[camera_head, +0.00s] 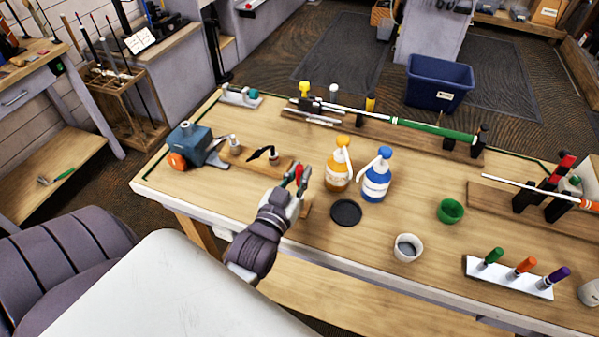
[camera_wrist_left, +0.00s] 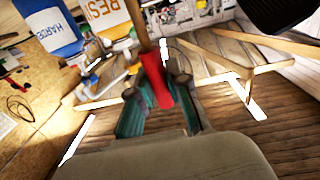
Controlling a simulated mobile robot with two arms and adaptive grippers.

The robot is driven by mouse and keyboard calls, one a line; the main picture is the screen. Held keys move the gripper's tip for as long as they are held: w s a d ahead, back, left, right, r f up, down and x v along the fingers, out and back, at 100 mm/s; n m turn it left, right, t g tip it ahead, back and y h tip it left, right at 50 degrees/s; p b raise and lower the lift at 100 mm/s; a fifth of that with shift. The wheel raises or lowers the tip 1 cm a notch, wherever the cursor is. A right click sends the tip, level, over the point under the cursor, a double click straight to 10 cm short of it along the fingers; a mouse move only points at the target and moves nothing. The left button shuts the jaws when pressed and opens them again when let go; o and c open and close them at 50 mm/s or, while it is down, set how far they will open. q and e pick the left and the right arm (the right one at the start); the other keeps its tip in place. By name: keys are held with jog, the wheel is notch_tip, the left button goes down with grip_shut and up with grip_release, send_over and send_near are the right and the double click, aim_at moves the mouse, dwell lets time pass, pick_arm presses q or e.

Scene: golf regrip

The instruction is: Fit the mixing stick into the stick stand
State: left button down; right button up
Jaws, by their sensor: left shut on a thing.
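My left gripper (camera_head: 297,178) is above the front part of the workbench, left of the two pump bottles. It is shut on the mixing stick, whose red part (camera_head: 299,174) shows between the fingers. In the left wrist view the red part (camera_wrist_left: 157,86) sits between the teal-padded fingers (camera_wrist_left: 158,105), and a brown wooden length (camera_wrist_left: 138,22) extends beyond it. A small wooden block (camera_head: 306,210), possibly the stick stand, shows partly behind the gripper; its opening is hidden. I cannot tell whether stick and block touch. My right gripper is not in view.
An orange pump bottle (camera_head: 338,170) and a blue one (camera_head: 376,180) stand just right of the gripper. A black disc (camera_head: 345,212), a whitish cup (camera_head: 407,247) and a green cup (camera_head: 450,211) are nearby. A wooden board (camera_head: 240,158) with small items lies left.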

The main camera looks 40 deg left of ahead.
pick_arm(q)
jog(key=shift+f+b, duration=0.45)
jog(key=shift+f, duration=0.35)
jog(key=c, duration=1.1)
grip_release()
jog(key=shift+o, duration=0.2)
jog(key=s+d, duration=0.2)
jog(key=s, duration=1)
jog(key=shift+d, duration=0.15)
jog(key=shift+w, duration=0.15)
